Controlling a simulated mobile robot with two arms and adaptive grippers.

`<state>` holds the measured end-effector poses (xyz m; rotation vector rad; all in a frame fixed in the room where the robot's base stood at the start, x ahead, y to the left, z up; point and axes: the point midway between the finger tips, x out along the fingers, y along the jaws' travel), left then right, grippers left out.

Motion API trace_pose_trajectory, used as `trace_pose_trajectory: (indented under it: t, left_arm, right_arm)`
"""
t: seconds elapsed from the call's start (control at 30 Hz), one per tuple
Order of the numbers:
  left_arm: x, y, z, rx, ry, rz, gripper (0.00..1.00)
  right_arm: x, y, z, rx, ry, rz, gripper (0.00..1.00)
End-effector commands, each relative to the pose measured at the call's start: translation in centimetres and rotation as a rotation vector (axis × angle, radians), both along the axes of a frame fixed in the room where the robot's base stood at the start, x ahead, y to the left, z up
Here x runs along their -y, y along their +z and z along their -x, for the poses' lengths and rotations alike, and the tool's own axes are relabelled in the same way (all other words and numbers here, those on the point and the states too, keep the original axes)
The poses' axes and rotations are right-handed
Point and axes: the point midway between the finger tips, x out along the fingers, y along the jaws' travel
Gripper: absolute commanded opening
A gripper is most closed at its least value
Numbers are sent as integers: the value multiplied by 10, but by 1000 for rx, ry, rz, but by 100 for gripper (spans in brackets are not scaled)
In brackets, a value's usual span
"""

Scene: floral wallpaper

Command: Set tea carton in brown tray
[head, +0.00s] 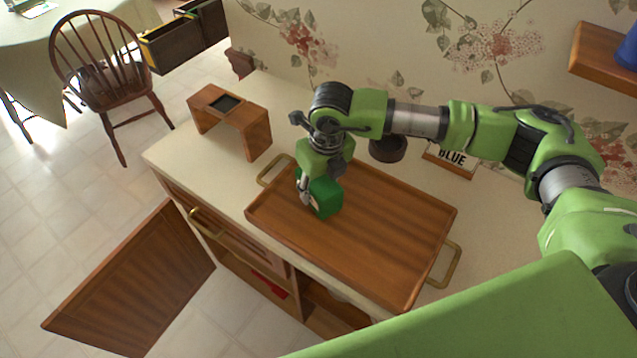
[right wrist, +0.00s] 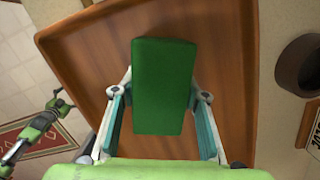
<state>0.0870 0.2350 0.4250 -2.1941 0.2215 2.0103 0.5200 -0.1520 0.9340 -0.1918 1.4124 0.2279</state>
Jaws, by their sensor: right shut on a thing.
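The green tea carton (head: 323,198) is held by my right gripper (head: 308,192) over the left part of the brown wooden tray (head: 385,225). In the right wrist view the carton (right wrist: 163,80) sits between the two fingers of the right gripper (right wrist: 162,118), with the tray (right wrist: 90,62) beneath it. I cannot tell whether the carton touches the tray floor. The tray lies on the counter, with brass handles at both ends. The left gripper is not in the head view; a small green arm end (right wrist: 56,104) shows at the left of the right wrist view, its jaws unclear.
A wooden stand (head: 232,118) is on the counter left of the tray. A dark round bowl (head: 388,149) and a "BLUE" sign (head: 450,158) are behind the tray. A cabinet door (head: 135,280) hangs open below. The tray's right half looks bare.

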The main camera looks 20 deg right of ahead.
Motion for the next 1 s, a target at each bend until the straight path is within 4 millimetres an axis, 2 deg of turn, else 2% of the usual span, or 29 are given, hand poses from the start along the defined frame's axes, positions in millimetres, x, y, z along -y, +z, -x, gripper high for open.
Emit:
trace_pose_trajectory:
  t: [0.33,0.37,0.4,0.77,0.87,1.0]
  left_arm:
    - [0,-6,1,-2,1,0,95]
    - [0,-4,0,-1,1,0,95]
    - [0,-4,0,-1,1,0,95]
    - [0,-2,-2,3,2,0,95]
    - [0,-1,-3,3,2,0,95]
    - [0,-9,-4,5,2,0,95]
  right_arm:
    - [-1,-4,0,2,0,-1,18]
    - [-1,-2,0,2,0,-1,49]
    - [-1,-2,0,1,0,-1,58]
    - [-1,0,0,1,0,-1,58]
    - [-1,4,-1,3,0,-2,58]
    - [0,27,2,6,1,-4,58]
